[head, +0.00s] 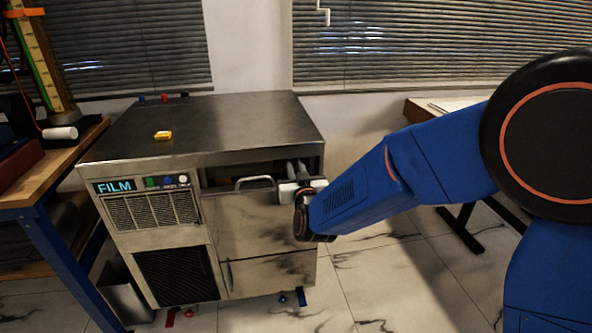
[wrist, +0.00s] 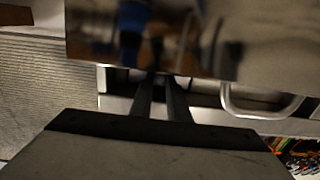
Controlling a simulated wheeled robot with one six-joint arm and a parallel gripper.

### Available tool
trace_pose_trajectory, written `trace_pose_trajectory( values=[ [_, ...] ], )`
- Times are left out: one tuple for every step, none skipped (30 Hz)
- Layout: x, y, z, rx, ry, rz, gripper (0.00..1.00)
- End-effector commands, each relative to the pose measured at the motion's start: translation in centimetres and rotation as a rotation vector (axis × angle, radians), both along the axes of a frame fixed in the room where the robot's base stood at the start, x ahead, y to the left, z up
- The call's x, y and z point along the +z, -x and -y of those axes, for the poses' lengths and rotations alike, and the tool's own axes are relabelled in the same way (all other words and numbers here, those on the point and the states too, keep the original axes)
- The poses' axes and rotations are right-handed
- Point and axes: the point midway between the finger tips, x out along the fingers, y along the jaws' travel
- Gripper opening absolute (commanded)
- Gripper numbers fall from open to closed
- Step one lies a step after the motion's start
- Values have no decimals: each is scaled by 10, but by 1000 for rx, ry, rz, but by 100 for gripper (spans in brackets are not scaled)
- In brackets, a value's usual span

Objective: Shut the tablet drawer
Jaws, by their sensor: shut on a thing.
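The tablet drawer appears to be the upper metal front (head: 240,222) at the right of the steel FILM cabinet (head: 205,120). A bent metal handle (head: 255,183) stands at its top, with a dark gap above it. The handle also shows in the wrist view (wrist: 262,108), right of my fingers. My gripper (head: 298,170) is at the drawer's top right corner. In the wrist view its two dark fingers (wrist: 158,95) are close together and reach to the edge of the metal front (wrist: 190,40). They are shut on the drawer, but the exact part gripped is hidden.
A yellow block (head: 163,135) lies on the cabinet top. A lower metal door (head: 270,272) is under the drawer. A blue-legged bench (head: 45,180) stands at the left, and another table (head: 440,106) stands behind my arm. Tiled floor is open at the front right.

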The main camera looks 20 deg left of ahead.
Motion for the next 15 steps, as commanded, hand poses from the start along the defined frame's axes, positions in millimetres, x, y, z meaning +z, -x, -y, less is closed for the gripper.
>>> trace_pose_trajectory(
  values=[
    [1, -1, -1, -1, -2, 2, 0],
    [1, -2, -1, -1, -2, 2, 0],
    [2, -2, -1, -1, -2, 2, 0],
    [2, -2, -1, -1, -2, 2, 0],
    [2, -2, -1, -1, -2, 2, 20],
    [2, -2, -1, -1, -3, 3, 29],
    [2, -2, -1, -1, -2, 2, 33],
    [2, -2, 0, -1, -2, 2, 33],
    [2, -1, 0, -1, -2, 2, 33],
    [2, -1, 0, -1, -2, 2, 33],
    [1, -1, 0, -1, -2, 2, 33],
    [1, -1, 0, -1, -2, 2, 33],
    [1, -1, 0, -1, -2, 2, 33],
    [1, -1, 0, -1, -2, 2, 33],
    [1, -1, 0, -1, -2, 2, 33]
  ],
)
